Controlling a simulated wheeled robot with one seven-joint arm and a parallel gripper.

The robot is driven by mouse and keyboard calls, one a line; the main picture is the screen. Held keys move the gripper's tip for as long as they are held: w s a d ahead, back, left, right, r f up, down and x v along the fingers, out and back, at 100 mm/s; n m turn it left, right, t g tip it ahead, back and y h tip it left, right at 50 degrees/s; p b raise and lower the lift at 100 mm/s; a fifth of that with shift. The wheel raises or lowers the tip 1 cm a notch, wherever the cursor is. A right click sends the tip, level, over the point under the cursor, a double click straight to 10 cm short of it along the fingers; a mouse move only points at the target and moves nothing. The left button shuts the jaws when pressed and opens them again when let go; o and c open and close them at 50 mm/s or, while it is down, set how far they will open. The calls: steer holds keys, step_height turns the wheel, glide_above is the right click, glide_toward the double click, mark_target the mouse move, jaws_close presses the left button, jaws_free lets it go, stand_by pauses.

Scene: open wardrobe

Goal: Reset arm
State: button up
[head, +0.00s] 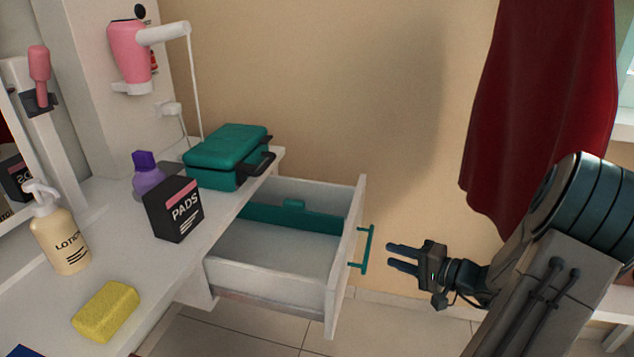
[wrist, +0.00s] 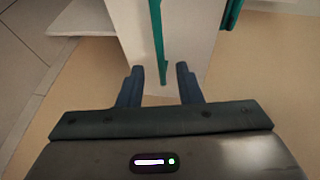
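My gripper (head: 404,257) is at the right of the open drawer (head: 345,262) in the head view, with its fingers pointing left toward the drawer front. The teal drawer handle (head: 367,250) is just left of the fingertips, with a gap that looks small. In the wrist view, my gripper (wrist: 160,85) has two dark fingers spread apart with nothing between them. The teal handle (wrist: 158,40) runs ahead of the fingers on the white drawer front (wrist: 185,35).
The counter holds a teal case (head: 228,155), a black pads box (head: 174,208), a purple bottle (head: 147,178), a lotion bottle (head: 61,232) and a yellow sponge (head: 106,310). A pink hair dryer (head: 130,52) hangs above. A dark red cloth (head: 535,100) hangs near my arm.

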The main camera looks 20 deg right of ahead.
steer(key=shift+a+r, duration=0.1)
steer(key=s+a+r+n+g+h+p, duration=0.2)
steer(key=a+r+n+g+p, duration=0.3)
steer(key=a+r, duration=0.5)
steer(key=s+a+r+n+g+h+p, duration=0.1)
steer(key=a+r+n+g+h+p, duration=0.25)
steer(key=a+r+g+p, duration=0.4)
steer(key=s+a+f+n+h+b, duration=0.2)
steer(key=s+a+f+h+b, duration=0.15)
steer(key=s+f+b, duration=1.05)
step_height(320, 180, up, 32)
steer(key=w+t+p, duration=0.2)
steer(key=p, duration=2.8)
steer(key=shift+w+d, duration=0.15)
steer(key=shift+d, duration=0.2)
steer(key=shift+m, duration=0.25)
